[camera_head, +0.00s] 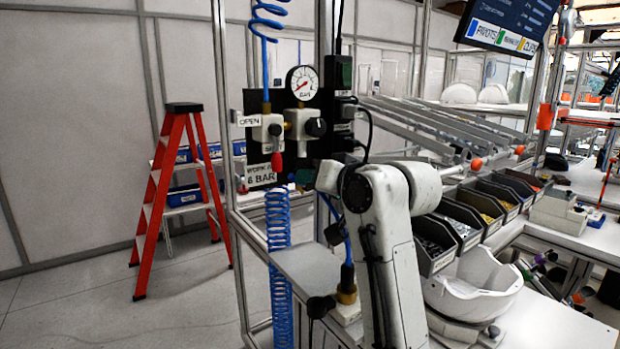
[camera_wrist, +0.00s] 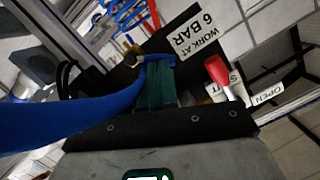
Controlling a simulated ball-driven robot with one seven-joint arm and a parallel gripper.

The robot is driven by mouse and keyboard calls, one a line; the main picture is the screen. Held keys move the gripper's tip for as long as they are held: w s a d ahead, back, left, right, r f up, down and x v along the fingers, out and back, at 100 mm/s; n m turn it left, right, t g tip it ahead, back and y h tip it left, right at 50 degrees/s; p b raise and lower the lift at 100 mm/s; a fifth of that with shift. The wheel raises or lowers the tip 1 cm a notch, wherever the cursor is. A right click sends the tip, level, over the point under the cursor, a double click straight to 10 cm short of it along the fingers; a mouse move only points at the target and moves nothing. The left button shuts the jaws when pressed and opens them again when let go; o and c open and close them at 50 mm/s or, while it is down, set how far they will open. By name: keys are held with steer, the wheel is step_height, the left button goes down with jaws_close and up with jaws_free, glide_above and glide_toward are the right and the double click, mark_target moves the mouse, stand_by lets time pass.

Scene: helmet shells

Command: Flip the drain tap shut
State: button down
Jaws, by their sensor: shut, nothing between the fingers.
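The tap (camera_head: 268,128) is a pale valve body at the left of a black panel, with a red handle (camera_head: 276,161). The handle points down over the SHUT label (camera_head: 272,146), partly covering it; the OPEN label (camera_head: 248,120) is at the left. In the wrist view the red handle (camera_wrist: 216,70) is right of my gripper (camera_wrist: 158,68). My teal fingers are together and empty, apart from the handle. In the head view my gripper (camera_head: 303,178) is low at the panel, right of and below the handle, mostly hidden by my arm.
A pressure gauge (camera_head: 303,83) and black-knobbed regulator (camera_head: 314,126) are right of the tap. The 6 BAR sign (camera_head: 260,175) is below. A coiled blue hose (camera_head: 279,265) hangs beneath; a blue hose (camera_wrist: 60,119) crosses the wrist view. Parts bins (camera_head: 433,240) and a white shell (camera_head: 473,285) are right.

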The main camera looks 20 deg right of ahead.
steer(key=shift+s+a+f+n+h, duration=0.1)
steer(key=shift+a+f+n+h, duration=0.2)
steer(key=shift+n, duration=0.6)
steer(key=shift+s+a+f+n+h, duration=0.1)
steer(key=shift+a+f+n+h, duration=0.15)
steer(key=shift+n, duration=0.65)
stand_by(1.0)
steer(key=shift+a, duration=0.1)
stand_by(1.9)
